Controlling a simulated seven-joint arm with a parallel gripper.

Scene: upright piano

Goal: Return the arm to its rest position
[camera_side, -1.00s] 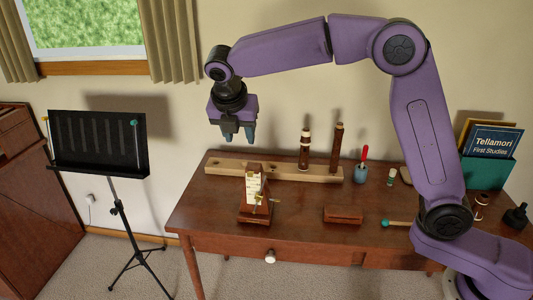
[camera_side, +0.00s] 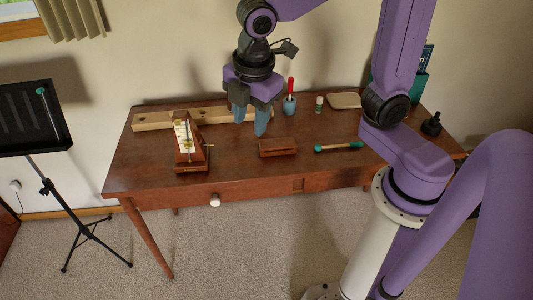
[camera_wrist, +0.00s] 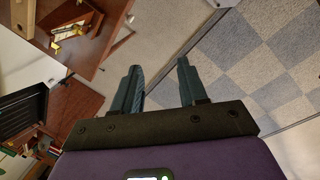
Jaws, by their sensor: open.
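My gripper (camera_side: 250,121) hangs fingers down in the side view, in front of the back part of the wooden desk (camera_side: 130,170). Its two blue-grey fingers are apart with nothing between them. In the wrist view my gripper (camera_wrist: 160,85) also shows apart and empty, with the floor beyond the fingertips. My arm is bent, with its wrist left of its upright purple link. The upper part of the arm is cut off by the top of the side view.
A music stand (camera_side: 32,118) is at left. The wrist view shows a checkered floor (camera_wrist: 265,45).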

